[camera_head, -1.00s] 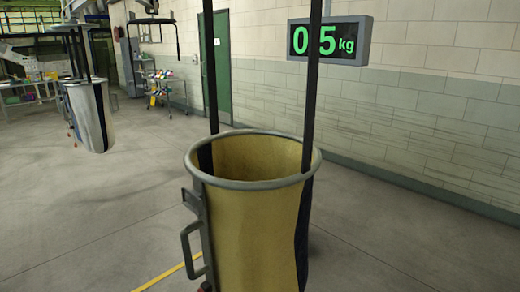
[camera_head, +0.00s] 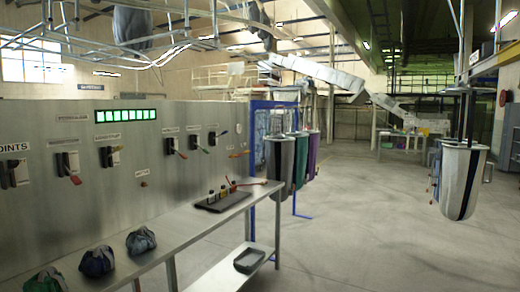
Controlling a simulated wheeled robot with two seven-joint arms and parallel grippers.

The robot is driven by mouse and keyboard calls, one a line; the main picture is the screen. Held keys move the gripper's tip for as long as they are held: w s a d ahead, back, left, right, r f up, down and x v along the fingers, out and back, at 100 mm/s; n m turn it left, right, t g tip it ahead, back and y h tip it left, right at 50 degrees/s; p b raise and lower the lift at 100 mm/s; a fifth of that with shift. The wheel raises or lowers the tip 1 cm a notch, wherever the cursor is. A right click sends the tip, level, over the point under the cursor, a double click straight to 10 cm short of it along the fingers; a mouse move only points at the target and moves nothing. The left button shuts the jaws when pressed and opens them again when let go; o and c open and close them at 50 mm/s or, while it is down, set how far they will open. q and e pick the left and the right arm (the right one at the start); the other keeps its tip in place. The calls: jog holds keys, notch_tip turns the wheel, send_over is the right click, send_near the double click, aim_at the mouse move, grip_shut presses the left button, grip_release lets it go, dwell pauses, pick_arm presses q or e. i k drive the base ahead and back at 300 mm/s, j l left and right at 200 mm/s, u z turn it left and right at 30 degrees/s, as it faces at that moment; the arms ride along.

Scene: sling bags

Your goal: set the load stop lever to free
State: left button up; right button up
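A grey metal control panel (camera_head: 95,215) stands on the left with a row of levers. One lever with a red handle (camera_head: 73,178) sits near the label ending in "OINTS". Further along are a lever with an orange handle (camera_head: 116,148), one with a red handle (camera_head: 182,154), one with a green handle (camera_head: 204,150) and one with a red tip (camera_head: 222,133). The other labels are too small to read, so I cannot tell which is the load stop lever or how it is set. Neither of my grippers is in view.
A metal table (camera_head: 190,228) stands before the panel with dark cloth bundles (camera_head: 141,240) and a dark tray (camera_head: 224,200). Sling bags hang beyond a blue frame (camera_head: 257,150). A grey striped bag (camera_head: 461,182) hangs at right. The floor at centre right is clear.

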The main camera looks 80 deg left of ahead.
aim_at(119, 148)
jog(key=u, duration=3.75)
jog(key=i+l+u, duration=0.1)
jog(key=i+l, duration=0.25)
jog(key=i, duration=0.3)
jog(key=i+l+u, duration=0.1)
jog(key=i+l, duration=0.25)
jog(key=i, duration=0.35)
jog(key=i+l, duration=0.45)
jog(key=i, duration=0.15)
jog(key=i+l+u, duration=0.15)
jog(key=i+l, duration=0.3)
jog(key=i, duration=0.2)
